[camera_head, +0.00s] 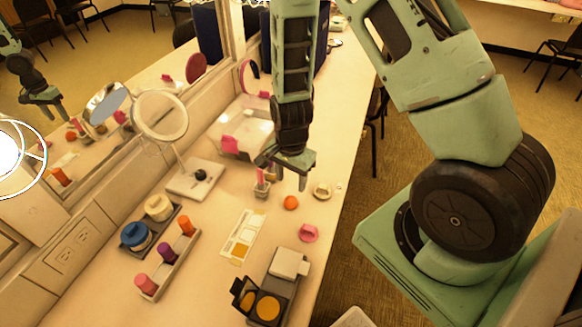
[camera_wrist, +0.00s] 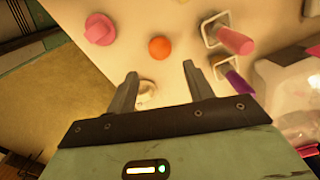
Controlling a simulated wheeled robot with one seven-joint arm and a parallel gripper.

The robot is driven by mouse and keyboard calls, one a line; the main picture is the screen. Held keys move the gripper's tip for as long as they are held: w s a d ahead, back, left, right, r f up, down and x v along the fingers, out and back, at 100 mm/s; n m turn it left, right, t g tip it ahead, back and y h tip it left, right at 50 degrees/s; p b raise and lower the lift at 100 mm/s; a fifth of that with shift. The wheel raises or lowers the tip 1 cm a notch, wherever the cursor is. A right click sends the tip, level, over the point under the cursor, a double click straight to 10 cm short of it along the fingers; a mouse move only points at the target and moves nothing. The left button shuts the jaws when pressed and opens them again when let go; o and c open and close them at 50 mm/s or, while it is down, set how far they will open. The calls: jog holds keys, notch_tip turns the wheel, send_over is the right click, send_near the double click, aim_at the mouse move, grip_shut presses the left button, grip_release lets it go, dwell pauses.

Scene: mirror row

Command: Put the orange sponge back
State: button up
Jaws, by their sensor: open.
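The orange sponge (camera_head: 291,202) is a small round ball lying on the pale counter, in front of my gripper in the head view. In the wrist view the orange sponge (camera_wrist: 160,47) lies just beyond the fingertips, apart from them. My gripper (camera_head: 287,174) points down above the counter, open and empty; in the wrist view its fingers (camera_wrist: 160,72) are spread. A small round cream dish (camera_head: 323,191) sits right of the sponge near the counter edge. In the wrist view the dish (camera_wrist: 147,90) shows between the fingers, partly hidden by the gripper.
A pink sponge-like piece (camera_head: 308,232) lies nearer the camera. Small square holders with a pink stick (camera_wrist: 235,40) and a purple stick (camera_wrist: 238,86) stand beside my gripper. A lipstick rack (camera_head: 168,265), palette (camera_head: 243,236), open compact (camera_head: 267,306) and round mirror (camera_head: 160,116) occupy the counter.

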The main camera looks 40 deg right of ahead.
jog(key=s+a+r+n+y, duration=0.1)
jog(key=s+a+r+n, duration=0.2)
jog(key=a+r+n, duration=0.35)
jog(key=s+a+r+n+y, duration=0.1)
jog(key=s+a+r+n, duration=0.25)
jog(key=a+r, duration=0.45)
jog(key=s+a+r+n+h, duration=0.1)
jog(key=s+a+r+n, duration=0.2)
jog(key=s+r+n, duration=0.5)
jog(key=s+n, duration=0.3)
jog(key=n, duration=0.1)
jog(key=shift+s+a, duration=0.2)
jog(key=shift+s, duration=0.05)
jog(key=shift+r, duration=0.1)
